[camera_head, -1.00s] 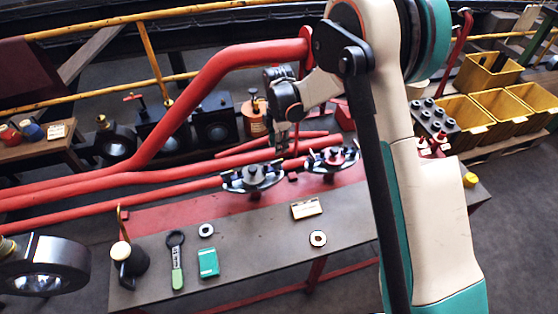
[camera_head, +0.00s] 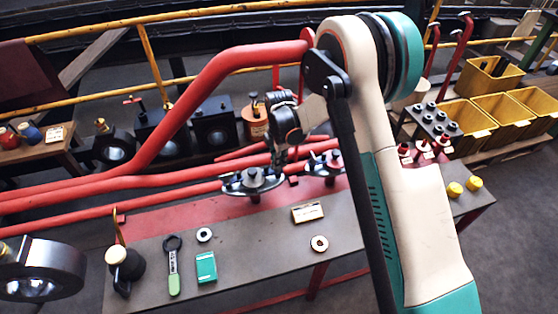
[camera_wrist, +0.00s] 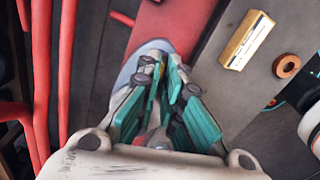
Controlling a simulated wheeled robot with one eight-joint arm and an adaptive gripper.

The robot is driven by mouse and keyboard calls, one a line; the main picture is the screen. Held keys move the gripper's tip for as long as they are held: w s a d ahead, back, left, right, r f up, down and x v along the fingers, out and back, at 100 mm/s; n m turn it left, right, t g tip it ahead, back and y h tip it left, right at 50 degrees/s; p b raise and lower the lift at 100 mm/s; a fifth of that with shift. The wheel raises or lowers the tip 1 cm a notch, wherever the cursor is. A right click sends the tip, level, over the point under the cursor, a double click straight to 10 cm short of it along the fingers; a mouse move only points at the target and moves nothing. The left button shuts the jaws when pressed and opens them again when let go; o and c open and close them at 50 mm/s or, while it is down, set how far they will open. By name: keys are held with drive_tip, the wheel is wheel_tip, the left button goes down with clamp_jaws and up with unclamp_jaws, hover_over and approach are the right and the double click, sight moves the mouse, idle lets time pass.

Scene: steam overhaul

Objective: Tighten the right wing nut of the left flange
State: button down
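The left flange (camera_head: 253,183), a dark clamp with a grey hub, sits on the red pipe at the back of the workbench. My gripper (camera_head: 279,163) points down over its right side, where the right wing nut would be. In the wrist view my gripper (camera_wrist: 162,68) shows two teal fingers with a narrow gap between them, over the grey flange face (camera_wrist: 152,47). The right wing nut is hidden or too small to make out, and contact with it cannot be told. The right flange (camera_head: 325,164) stands close by on the right.
A cream box (camera_head: 307,212) and a ring (camera_head: 320,243) lie on the workbench (camera_head: 255,250) in front. A green-handled wrench (camera_head: 173,265), a teal box (camera_head: 206,267) and a black pot (camera_head: 124,268) are at left. Red pipes run close behind the gripper.

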drive_tip(key=shift+m, duration=0.4)
drive_tip(key=m, duration=0.4)
drive_tip(key=shift+s+m, duration=0.1)
drive_tip(key=shift+m, duration=0.2)
drive_tip(key=m, duration=0.5)
drive_tip(key=shift+s, duration=0.15)
drive_tip(key=m, duration=0.4)
drive_tip(key=shift+a+m, duration=0.1)
drive_tip(key=shift+m, duration=0.3)
drive_tip(key=m, duration=0.4)
drive_tip(key=shift+s+a+b, duration=0.1)
drive_tip(key=shift+b, duration=0.2)
drive_tip(key=shift+m, duration=0.4)
drive_tip(key=c, duration=1.8)
unclamp_jaws()
drive_tip(key=shift+o, duration=0.2)
